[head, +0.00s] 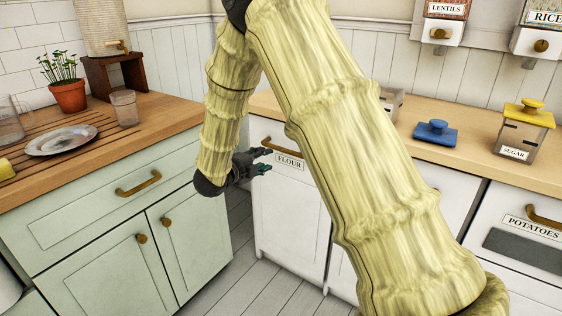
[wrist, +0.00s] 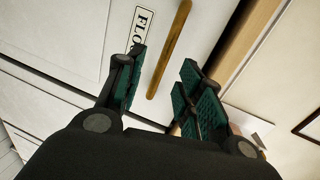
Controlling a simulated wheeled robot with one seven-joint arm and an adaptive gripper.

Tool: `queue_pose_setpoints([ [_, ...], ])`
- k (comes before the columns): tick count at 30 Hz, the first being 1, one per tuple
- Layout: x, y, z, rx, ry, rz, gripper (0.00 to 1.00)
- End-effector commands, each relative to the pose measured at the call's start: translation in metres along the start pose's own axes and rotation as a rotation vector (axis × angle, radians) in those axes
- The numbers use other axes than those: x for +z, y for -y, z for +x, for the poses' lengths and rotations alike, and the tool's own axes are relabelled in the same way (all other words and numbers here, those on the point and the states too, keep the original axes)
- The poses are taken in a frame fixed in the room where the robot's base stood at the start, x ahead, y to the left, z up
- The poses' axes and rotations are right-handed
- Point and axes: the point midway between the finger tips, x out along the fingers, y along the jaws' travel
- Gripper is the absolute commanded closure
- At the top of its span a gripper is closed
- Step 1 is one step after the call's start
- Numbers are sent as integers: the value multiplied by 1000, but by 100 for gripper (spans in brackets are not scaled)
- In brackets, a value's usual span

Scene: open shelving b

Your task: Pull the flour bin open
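The flour bin (head: 287,215) is a white panelled front below the wooden counter, with a "FLOUR" label; it looks closed. In the wrist view, its brass bar handle (wrist: 171,45) runs diagonally beside the partly cut-off label (wrist: 142,27). My gripper (head: 267,160) is just in front of the bin's upper part, beside the label. In the wrist view, my gripper (wrist: 164,68) is open, its green-padded fingers on either side of the handle's lower end. I see no finger closed on the handle; the exact depth between them is hard to tell.
A pale green cabinet (head: 110,215) with brass handles stands close on the left. A potatoes bin (head: 530,228) is at the right. Floor (head: 275,298) before the bin looks clear.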

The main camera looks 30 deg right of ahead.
Motion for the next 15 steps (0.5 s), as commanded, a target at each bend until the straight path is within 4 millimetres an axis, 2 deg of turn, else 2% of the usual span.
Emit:
queue_pose_setpoints([
  [3,0,8,2,-8,-26,57,63],
  [8,-1,10,13,-8,-32,68,63],
  [15,-2,9,50,-8,-32,65,63],
])
